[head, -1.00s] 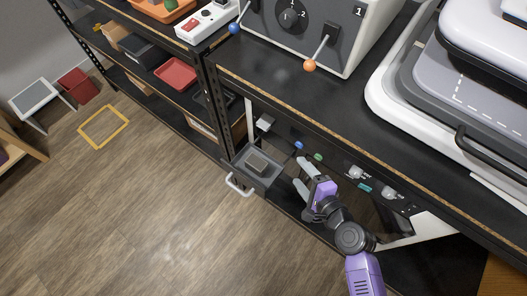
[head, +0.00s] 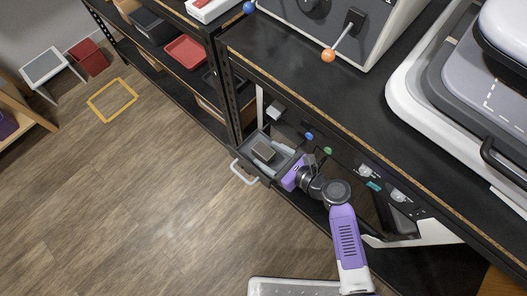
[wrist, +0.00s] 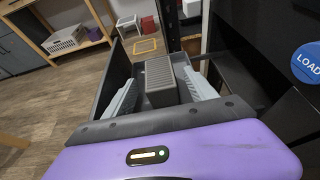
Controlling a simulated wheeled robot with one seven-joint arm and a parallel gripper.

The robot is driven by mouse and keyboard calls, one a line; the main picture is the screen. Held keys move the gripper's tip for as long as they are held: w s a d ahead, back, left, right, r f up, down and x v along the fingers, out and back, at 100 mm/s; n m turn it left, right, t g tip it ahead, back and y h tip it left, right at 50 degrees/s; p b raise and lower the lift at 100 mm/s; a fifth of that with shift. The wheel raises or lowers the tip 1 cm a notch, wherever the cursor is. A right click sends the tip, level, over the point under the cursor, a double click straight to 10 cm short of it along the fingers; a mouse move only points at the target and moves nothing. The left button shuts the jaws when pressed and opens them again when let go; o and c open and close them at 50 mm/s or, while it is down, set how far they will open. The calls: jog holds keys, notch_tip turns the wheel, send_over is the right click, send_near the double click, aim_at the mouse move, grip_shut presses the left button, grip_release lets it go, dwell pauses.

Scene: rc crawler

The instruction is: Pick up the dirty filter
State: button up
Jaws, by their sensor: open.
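The dirty filter (head: 264,151), a small grey ribbed block, stands in an open grey drawer (head: 247,157) with a white handle, below the black workbench top. In the wrist view the filter (wrist: 161,82) stands between the two light grey fingers, with a gap on its right side. My gripper (head: 270,153) reaches into the drawer from the right, and its fingers are open around the filter. In the wrist view the gripper (wrist: 160,92) has one finger on each side of the block. Contact with the left finger cannot be made out.
The drawer walls (wrist: 117,75) stand close around the fingers. Blue and green knobs (head: 328,151) sit on the panel at the drawer's right. The bench edge (head: 310,103) runs above.

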aim_at(263, 152)
jog(key=shift+x, duration=1.5)
jog(key=shift+c, duration=0.3)
